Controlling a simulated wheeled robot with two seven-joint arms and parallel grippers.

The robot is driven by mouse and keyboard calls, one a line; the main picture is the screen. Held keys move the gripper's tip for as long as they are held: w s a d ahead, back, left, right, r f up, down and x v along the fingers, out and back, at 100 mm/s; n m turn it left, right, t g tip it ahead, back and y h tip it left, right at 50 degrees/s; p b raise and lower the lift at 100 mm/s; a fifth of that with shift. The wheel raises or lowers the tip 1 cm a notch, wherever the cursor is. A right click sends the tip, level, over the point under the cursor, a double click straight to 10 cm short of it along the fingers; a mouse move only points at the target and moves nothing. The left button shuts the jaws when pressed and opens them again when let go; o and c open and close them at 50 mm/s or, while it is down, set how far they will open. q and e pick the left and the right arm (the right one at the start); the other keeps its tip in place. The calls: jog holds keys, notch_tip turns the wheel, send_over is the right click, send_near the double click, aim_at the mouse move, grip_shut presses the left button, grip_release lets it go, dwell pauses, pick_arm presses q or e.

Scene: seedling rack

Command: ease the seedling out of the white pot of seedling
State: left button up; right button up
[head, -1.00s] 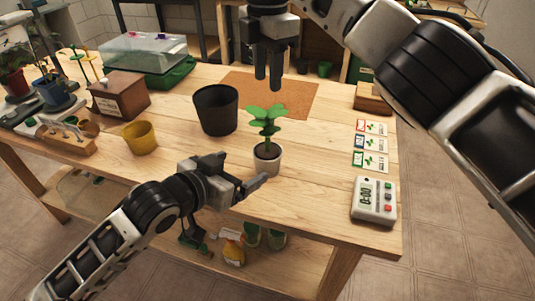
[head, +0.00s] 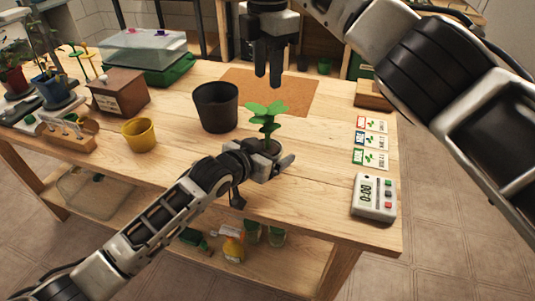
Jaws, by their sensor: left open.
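The green seedling (head: 266,112) stands upright in the white pot (head: 279,149) near the front middle of the bench. My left gripper (head: 280,162) is open and low at the pot, with its fingers beside the pot wall. It hides most of the pot, so I cannot tell whether the fingers touch it. My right gripper (head: 268,78) hangs above and behind the seedling with its fingers pointing down. A narrow gap shows between the fingers, with nothing between them, clear of the leaves.
A black empty pot (head: 216,108) stands behind and left of the seedling, near a brown mat (head: 300,92). A yellow pot (head: 139,135) and wooden box (head: 119,94) are at left. Seed cards (head: 370,141) and a timer (head: 374,198) lie at right.

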pick_arm(q)
jog(key=c, duration=1.5)
jog(key=shift+o, duration=0.2)
pick_arm(e)
jog(key=m+t, duration=0.1)
jog(key=m, duration=2)
send_near(268, 131)
jog(key=f, duration=0.7)
jog(key=w+f, duration=0.1)
jog(key=f, duration=0.3)
jog(key=shift+w+f, duration=0.1)
jog(key=shift+f, duration=0.05)
grip_shut()
